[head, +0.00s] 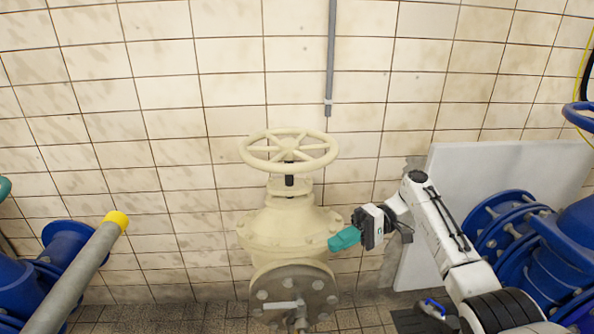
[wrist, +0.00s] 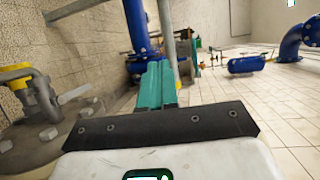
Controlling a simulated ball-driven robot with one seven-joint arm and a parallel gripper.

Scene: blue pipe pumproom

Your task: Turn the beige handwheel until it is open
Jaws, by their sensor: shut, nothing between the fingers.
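The beige handwheel (head: 288,151) lies flat on top of the beige valve body (head: 290,228), in the middle of the head view. A dark stem shows below its hub. My gripper (head: 332,243) has teal fingers and is below and to the right of the wheel, beside the valve body's right flank. The fingers are shut and hold nothing. They point left in the head view, and I cannot tell whether they touch the body. In the wrist view the teal fingers (wrist: 156,85) are together. The handwheel does not clearly show in the wrist view.
Blue pipes with flanges stand at right (head: 503,222) and left (head: 68,250). A grey pipe with a yellow cap (head: 117,220) rises at the left. A white panel (head: 500,165) leans on the tiled wall behind my arm. The space above the wheel is free.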

